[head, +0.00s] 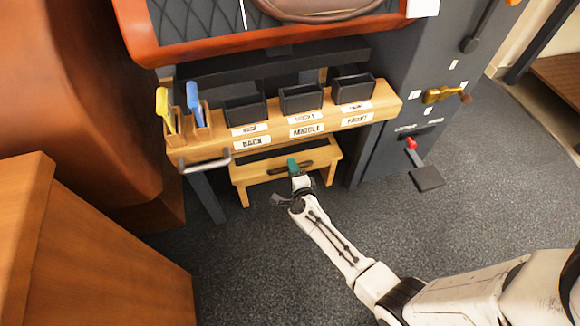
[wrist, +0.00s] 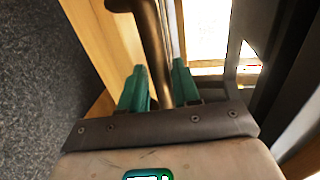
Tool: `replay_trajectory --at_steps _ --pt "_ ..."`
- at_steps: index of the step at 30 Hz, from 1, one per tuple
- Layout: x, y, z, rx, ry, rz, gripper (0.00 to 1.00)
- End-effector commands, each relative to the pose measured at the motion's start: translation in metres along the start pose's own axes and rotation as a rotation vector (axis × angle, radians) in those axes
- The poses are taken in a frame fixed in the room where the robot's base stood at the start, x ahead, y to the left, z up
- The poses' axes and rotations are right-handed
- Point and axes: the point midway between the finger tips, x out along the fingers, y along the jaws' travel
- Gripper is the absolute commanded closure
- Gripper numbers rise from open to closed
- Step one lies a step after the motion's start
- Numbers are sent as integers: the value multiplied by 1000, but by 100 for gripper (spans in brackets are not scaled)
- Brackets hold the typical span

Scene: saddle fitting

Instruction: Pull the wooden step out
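The wooden step (head: 250,177) is a low, light-wood stool under the labelled wooden shelf in the head view. It stands on the floor with its front board facing me. A dark, bronze-looking handle (head: 317,163) runs along that board, and its bar fills much of the top of the wrist view (wrist: 153,40). My gripper (head: 293,165) is at the middle of the step's front. In the wrist view its green fingers (wrist: 160,85) lie close on both sides of the bar, with little or no gap. Their exact contact is partly hidden.
The wooden shelf (head: 220,150) above holds dark bins, a yellow tool (head: 163,108) and a blue tool (head: 194,102). A metal bar handle (head: 204,163) juts from its left end. A red-knobbed lever and black pedal (head: 427,178) stand right. Grey floor (head: 235,265) in front is clear.

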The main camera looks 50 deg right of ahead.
Motion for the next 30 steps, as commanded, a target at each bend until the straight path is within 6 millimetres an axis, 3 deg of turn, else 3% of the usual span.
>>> replay_trajectory --at_steps 6,17,27,30 --pt "24 1 0 -1 -1 -1 68" --pt "28 0 0 -1 -2 1 68" --pt "27 0 1 -1 -2 1 100" --pt "27 0 1 -1 -2 1 100"
